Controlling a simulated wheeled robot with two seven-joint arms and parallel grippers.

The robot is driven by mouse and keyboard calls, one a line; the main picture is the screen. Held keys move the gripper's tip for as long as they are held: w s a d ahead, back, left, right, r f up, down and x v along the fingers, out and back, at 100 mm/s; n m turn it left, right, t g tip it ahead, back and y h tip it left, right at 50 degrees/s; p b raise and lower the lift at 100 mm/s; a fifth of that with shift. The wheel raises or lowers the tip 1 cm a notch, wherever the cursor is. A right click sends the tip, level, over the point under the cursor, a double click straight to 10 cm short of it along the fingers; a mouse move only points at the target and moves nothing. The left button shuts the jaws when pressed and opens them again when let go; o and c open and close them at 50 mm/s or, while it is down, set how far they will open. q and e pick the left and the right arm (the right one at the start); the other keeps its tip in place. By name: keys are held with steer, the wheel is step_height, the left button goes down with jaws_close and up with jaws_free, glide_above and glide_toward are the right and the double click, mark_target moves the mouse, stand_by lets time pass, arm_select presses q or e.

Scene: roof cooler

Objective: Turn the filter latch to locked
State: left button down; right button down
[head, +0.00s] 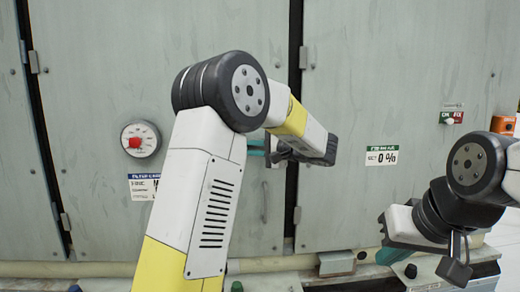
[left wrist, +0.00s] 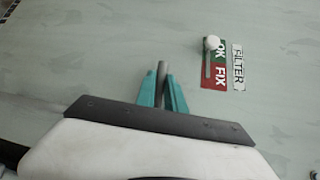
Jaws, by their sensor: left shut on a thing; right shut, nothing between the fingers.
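My left gripper (head: 262,148) is at the cabinet front, partly hidden by my own left arm in the head view. In the left wrist view its teal fingers (left wrist: 162,88) are shut on a slim grey bar (left wrist: 162,70). I take this bar for the latch handle, but its base and angle are hidden. A FILTER label (left wrist: 238,66) with a green OK and red FIX plate (left wrist: 215,72) is right of the fingers in that view. A white round knob (left wrist: 213,42) is over the OK end. My right gripper (head: 390,254) is shut and empty at the lower right.
A dial with a red centre (head: 141,139) and a blue-headed label (head: 144,186) are on the left panel. A green-headed 0 % label (head: 382,156) and a green and red plate (head: 451,117) are at the right. Dark seams and hinges divide the panels.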

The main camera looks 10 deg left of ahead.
stand_by(0.8)
arm_select(q)
steer(key=f+n+h, duration=0.1)
steer(key=h, duration=0.1)
steer(key=d+f+n+h, duration=0.1)
steer(key=n+h, duration=0.1)
steer(key=h, duration=0.1)
steer(key=f+n+h, duration=0.2)
steer(key=shift+w+d, duration=0.2)
steer(key=shift+d, duration=0.1)
steer(key=h, duration=0.1)
steer(key=d+n+h, duration=0.1)
steer(key=f+h, duration=0.1)
steer(key=h, duration=0.1)
steer(key=shift+w+d+n+t, duration=0.25)
steer(key=shift+d+n+t, duration=0.05)
steer(key=shift+n, duration=0.1)
steer(key=shift+w+d+f+n+t+h, duration=0.1)
steer(key=shift+w+d+n+t+h, duration=0.1)
steer(key=shift+d+n+h, duration=0.4)
steer(key=shift+w+d+f+n+t+h, duration=0.1)
steer(key=shift+d+n+t+h, duration=0.15)
steer(key=shift+h, duration=0.65)
steer(key=shift+d, duration=0.25)
steer(key=c, duration=1.4)
jaws_free()
